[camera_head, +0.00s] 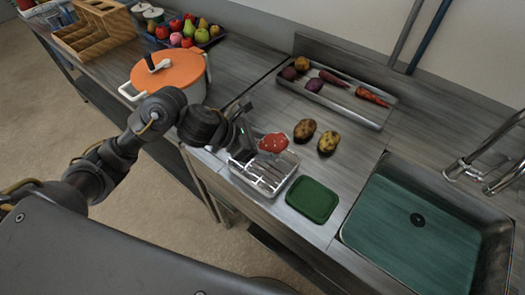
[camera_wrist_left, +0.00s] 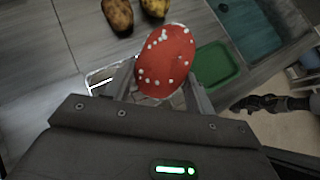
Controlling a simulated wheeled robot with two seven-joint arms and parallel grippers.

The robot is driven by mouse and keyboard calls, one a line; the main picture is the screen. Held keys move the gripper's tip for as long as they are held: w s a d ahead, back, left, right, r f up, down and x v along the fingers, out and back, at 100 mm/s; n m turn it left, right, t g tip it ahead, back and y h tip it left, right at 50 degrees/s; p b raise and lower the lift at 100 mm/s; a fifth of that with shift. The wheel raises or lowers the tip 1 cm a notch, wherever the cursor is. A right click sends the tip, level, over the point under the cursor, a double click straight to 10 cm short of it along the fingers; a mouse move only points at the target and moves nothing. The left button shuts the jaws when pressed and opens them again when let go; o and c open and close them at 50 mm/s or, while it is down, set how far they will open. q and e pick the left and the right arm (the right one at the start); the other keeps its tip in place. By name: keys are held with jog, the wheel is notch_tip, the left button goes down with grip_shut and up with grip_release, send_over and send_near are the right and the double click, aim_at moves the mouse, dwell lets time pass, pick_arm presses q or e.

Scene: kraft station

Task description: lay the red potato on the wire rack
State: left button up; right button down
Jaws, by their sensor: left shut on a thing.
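The red potato (camera_head: 272,143), red with pale spots, is held between the fingers of my left gripper (camera_head: 257,141). In the left wrist view the potato (camera_wrist_left: 166,60) stands up between the two fingers of the gripper (camera_wrist_left: 160,84). The wire rack (camera_head: 264,176) is at the counter's front edge, below the potato. The potato appears to be above the rack; the exact gap cannot be told. In the left wrist view the rack (camera_wrist_left: 101,78) is mostly hidden behind the gripper and potato. A dark arm at the right of that view seems to be my right one; its jaws are unclear.
Two brownish potatoes (camera_head: 304,130) lie behind the rack. A green board (camera_head: 312,200) lies right of it, before the sink (camera_head: 420,225). A metal tray (camera_head: 378,118) with vegetables is at the back. An orange-lidded pot (camera_head: 168,70) stands left.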

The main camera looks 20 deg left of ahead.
pick_arm(q)
jog(key=f, duration=0.2)
jog(key=f+p, duration=0.1)
jog(key=shift+a+f, duration=0.2)
jog(key=shift+a, duration=0.1)
jog(key=shift+f, duration=0.1)
jog(key=shift+w+f, duration=0.1)
jog(key=shift+f+b, duration=0.1)
jog(key=shift+b, duration=0.2)
jog(key=o, duration=1.1)
jog(key=shift+c, duration=0.2)
